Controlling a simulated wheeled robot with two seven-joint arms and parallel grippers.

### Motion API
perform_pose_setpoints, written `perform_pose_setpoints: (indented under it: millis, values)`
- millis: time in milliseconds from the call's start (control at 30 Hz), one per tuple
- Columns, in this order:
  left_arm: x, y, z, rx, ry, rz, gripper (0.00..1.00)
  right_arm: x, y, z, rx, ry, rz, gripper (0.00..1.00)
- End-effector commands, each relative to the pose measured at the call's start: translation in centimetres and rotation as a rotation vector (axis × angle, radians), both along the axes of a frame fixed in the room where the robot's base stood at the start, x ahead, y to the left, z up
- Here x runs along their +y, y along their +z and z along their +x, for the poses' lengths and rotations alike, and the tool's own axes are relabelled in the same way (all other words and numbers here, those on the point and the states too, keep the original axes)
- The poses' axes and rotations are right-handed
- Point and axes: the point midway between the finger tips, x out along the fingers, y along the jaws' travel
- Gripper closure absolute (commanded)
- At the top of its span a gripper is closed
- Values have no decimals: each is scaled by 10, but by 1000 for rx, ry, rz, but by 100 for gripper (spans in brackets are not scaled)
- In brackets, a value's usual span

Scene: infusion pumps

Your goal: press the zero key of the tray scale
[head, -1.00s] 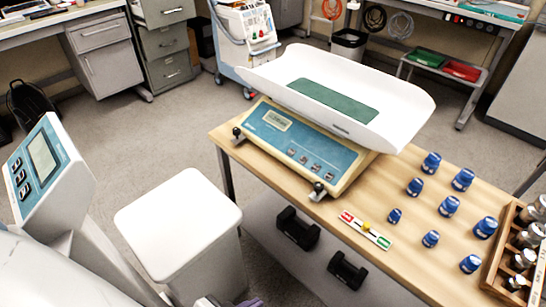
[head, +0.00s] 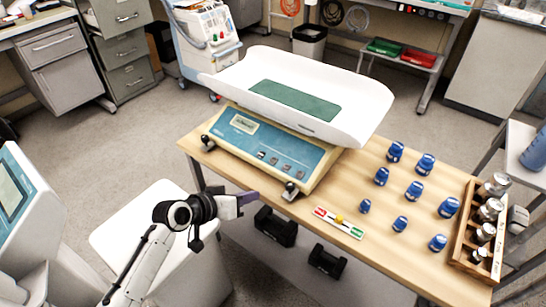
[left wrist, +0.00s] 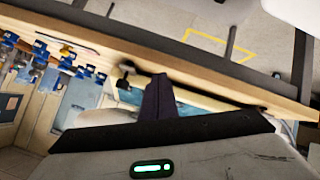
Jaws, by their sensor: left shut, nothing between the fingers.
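The tray scale (head: 311,168) stands on the wooden table with a white pan (head: 345,106) and a green mat on top. Its blue front panel (head: 243,145) carries a small display (head: 244,124) and a row of keys (head: 274,161); their labels are too small to read. My left gripper (head: 254,197) is shut and empty, at the table's front edge, in front of the panel and left of the scale's front right foot. In the left wrist view its dark fingers (left wrist: 158,98) point at the table edge, with part of the blue panel (left wrist: 130,93) behind them. My right gripper is not in view.
Several blue weights (head: 414,190) stand on the table right of the scale. A red, white and green strip (head: 338,222) lies near the front edge. A wooden rack (head: 463,243) holds bottles at right. A white-topped bin (head: 130,225) stands below my left arm.

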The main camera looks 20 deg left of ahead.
Motion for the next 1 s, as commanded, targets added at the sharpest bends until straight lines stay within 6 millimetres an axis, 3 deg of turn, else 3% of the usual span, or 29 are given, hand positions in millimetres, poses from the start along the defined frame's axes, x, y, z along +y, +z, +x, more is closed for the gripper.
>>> perform_pose_setpoints:
  millis: [33, 100, 200, 333, 767, 1000]
  values:
    - [1, 30, 23, -27, -8, -41, 100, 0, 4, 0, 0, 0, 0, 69]
    - [1, 60, 44, -51, -24, -95, 100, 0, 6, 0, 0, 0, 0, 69]
    - [0, 94, 64, -82, -46, -151, 100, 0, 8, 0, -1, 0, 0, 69]
    - [-1, 120, 76, -105, -66, -194, 100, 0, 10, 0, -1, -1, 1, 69]
    - [-1, 126, 80, -112, -73, -207, 100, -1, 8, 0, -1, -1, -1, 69]
    - [-4, 104, 86, -113, -72, -207, 100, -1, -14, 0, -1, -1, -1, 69]
